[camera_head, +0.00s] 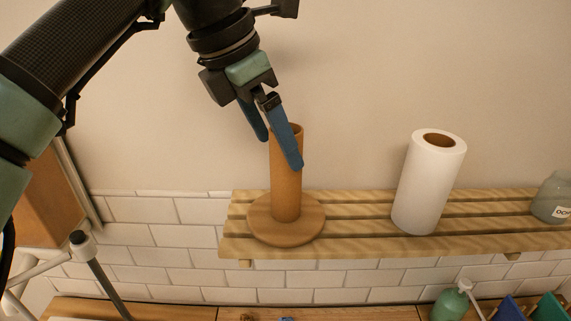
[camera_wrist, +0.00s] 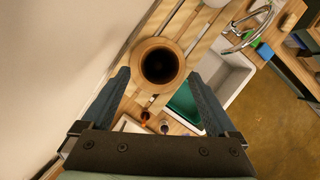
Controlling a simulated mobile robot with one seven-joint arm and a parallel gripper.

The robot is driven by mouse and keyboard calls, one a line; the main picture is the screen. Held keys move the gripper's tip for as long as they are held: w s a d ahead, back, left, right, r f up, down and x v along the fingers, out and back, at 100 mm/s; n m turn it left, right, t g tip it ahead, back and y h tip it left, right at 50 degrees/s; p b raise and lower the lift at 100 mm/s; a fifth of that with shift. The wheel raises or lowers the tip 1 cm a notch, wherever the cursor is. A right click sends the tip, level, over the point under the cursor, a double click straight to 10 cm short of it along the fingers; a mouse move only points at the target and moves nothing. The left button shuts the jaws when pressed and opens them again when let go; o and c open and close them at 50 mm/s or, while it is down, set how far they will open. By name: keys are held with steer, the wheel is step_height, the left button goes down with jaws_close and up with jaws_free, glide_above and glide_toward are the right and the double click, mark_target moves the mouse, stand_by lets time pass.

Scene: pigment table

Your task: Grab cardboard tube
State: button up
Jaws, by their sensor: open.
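A brown cardboard tube (camera_head: 286,184) stands upright on a round wooden base (camera_head: 262,222) on the slatted wooden shelf (camera_head: 350,212). My gripper (camera_head: 280,152) is open at the upper part of the tube, with one blue finger in front of it in the head view and the other to its left. In the wrist view the tube's open round top (camera_wrist: 159,66) shows beyond and between the spread fingertips of my gripper (camera_wrist: 158,80). I cannot tell whether either finger touches the tube.
A white paper roll (camera_head: 429,185) stands on the shelf to the right, and a glass jar (camera_head: 552,198) is at the shelf's right end. The wall is close behind. Below are a green pump bottle (camera_head: 452,303) and a white sink (camera_wrist: 228,77).

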mark_target(286, 175)
steer(key=shift+p+x, duration=0.7)
steer(key=shift+x, duration=0.65)
steer(key=shift+p+x, duration=1)
steer(key=shift+x, duration=1.25)
steer(key=shift+w+r, duration=0.1)
steer(key=shift+r, duration=0.05)
steer(key=c, duration=1.4)
